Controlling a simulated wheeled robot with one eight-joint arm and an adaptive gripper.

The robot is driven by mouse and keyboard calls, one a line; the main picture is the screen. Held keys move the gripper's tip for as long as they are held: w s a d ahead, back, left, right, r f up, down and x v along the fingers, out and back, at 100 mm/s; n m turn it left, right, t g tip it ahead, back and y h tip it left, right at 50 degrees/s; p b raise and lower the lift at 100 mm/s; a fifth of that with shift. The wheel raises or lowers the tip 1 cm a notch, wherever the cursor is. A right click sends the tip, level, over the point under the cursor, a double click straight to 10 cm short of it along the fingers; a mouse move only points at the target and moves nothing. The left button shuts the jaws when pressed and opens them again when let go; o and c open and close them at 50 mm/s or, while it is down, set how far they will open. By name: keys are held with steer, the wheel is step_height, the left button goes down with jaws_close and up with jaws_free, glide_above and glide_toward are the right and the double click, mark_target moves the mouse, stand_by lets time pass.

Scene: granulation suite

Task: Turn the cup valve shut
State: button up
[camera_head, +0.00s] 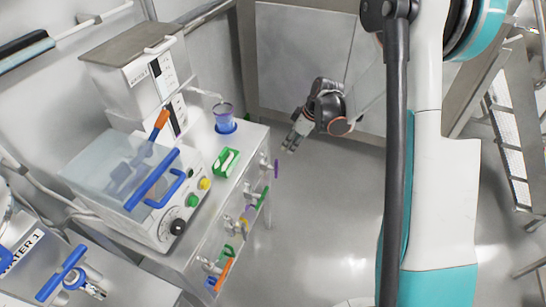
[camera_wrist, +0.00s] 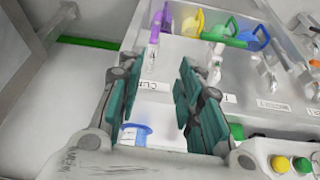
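The valve with the purple handle (camera_head: 276,168) is on the front side of the bench, nearest the cup; its handle (camera_wrist: 157,22) shows at the top of the wrist view. A small label (camera_wrist: 153,86) that seems to read CUP lies between it and the cup, so I take this as the cup valve. The blue-purple cup (camera_head: 224,116) stands on the bench corner, partly hidden by my fingers in the wrist view (camera_wrist: 135,133). My gripper (camera_head: 290,143) is open and empty, apart from the purple handle, to its right and farther back in the head view.
Other handles on the bench front include a green one (camera_head: 264,197), a yellow one (camera_wrist: 192,24) and a blue one (camera_wrist: 250,40). Open floor (camera_head: 315,215) lies right of the bench.

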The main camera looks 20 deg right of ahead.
mark_target(277, 164)
steer(key=shift+n, duration=0.4)
steer(key=b+x, duration=0.1)
steer(key=x, duration=0.4)
steer(key=b+x, duration=0.2)
steer(key=x, duration=0.4)
steer(key=d+b+x, duration=0.1)
steer(key=b+x, duration=0.1)
steer(key=x, duration=0.4)
steer(key=shift+w+f, duration=0.25)
steer(key=shift+w, duration=0.15)
jaws_close()
